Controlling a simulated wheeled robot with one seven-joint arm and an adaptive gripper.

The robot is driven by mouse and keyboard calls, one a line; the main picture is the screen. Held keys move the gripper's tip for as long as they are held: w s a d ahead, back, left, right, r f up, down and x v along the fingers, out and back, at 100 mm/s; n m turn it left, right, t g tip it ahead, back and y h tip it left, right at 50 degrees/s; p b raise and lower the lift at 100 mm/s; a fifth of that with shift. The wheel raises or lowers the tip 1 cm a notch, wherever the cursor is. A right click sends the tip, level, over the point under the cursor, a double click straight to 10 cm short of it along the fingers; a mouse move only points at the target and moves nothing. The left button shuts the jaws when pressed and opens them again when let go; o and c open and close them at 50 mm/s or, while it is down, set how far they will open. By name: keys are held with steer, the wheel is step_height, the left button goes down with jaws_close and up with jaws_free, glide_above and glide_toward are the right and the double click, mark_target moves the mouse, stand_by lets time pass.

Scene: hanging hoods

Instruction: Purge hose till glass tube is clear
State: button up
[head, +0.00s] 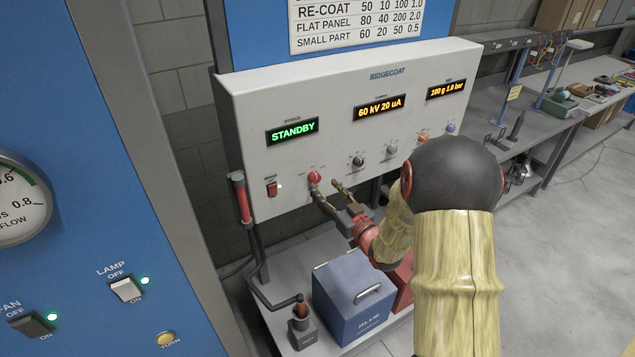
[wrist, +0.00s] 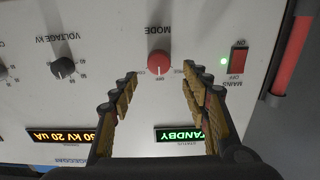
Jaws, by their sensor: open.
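The grey control panel (head: 300,110) shows STANDBY on its green status display (head: 292,131). Its red MODE knob (head: 314,177) also shows in the wrist view (wrist: 159,64), where its pointer faces OFF. My gripper (head: 324,189) is open at the panel, its fingertips (wrist: 159,72) on either side of the knob with gaps. Nothing is held. A vertical tube filled with red (head: 242,200) stands at the panel's left edge; it also shows in the wrist view (wrist: 292,50). A dark hose (head: 257,262) runs down from it towards a small holder (head: 302,325).
The red mains switch (head: 271,188) has a lit green light beside it. More knobs (head: 358,161) sit right of the MODE knob. A blue bin (head: 352,295) and a red bin (head: 401,280) stand below. A blue booth wall (head: 90,190) is at left.

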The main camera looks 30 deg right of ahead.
mark_target(317, 179)
steer(key=w, duration=0.5)
steer(key=shift+f, duration=0.1)
steer(key=c, duration=0.3)
steer(key=c, duration=0.8)
steer(key=shift+c, duration=0.2)
